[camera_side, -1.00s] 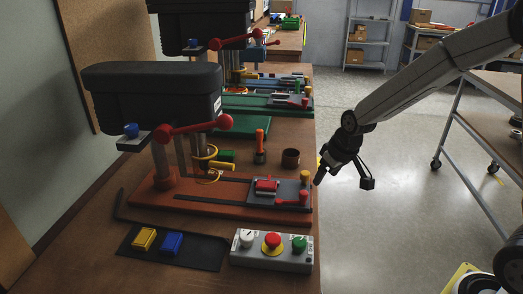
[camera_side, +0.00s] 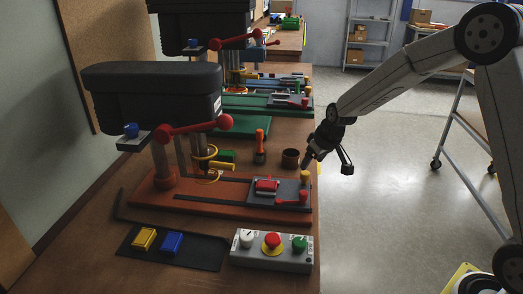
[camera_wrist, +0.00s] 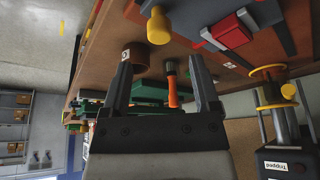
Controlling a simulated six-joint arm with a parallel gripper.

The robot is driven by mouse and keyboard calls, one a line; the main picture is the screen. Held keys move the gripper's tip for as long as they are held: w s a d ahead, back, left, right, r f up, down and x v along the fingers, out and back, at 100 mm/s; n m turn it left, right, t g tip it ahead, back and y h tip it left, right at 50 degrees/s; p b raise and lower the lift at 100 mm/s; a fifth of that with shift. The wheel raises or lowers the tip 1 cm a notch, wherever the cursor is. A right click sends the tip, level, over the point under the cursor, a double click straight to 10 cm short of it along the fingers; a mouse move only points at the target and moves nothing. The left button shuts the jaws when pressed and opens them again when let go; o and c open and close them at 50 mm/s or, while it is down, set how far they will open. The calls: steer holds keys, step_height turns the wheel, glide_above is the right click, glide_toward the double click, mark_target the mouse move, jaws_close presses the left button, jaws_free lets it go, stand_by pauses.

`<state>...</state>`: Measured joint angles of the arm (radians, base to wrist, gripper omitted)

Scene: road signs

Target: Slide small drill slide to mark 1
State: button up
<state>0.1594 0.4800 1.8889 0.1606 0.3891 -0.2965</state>
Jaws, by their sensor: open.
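The front drill press has a red base (camera_side: 160,195) with dark rails. Its grey slide (camera_side: 283,187) sits at the right end of the rails and carries a red block (camera_side: 266,185), a yellow knob (camera_side: 305,176) and a red handle (camera_side: 303,196). My gripper (camera_side: 326,168) is open and empty, above and just right of the yellow knob, apart from it. In the wrist view the knob (camera_wrist: 159,27) shows beyond my open fingers (camera_wrist: 160,62), with the red block (camera_wrist: 232,30) to its right. I cannot make out mark 1.
A brown cup (camera_side: 290,158) and an orange-handled tool (camera_side: 260,146) stand behind the slide. A button box (camera_side: 272,250) and a mat with yellow (camera_side: 144,239) and blue (camera_side: 172,243) blocks lie in front. A green-based drill press (camera_side: 265,103) stands behind. Open floor lies right.

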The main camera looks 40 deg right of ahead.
mark_target(305, 173)
steer(key=shift+x, duration=2.9)
jaws_close()
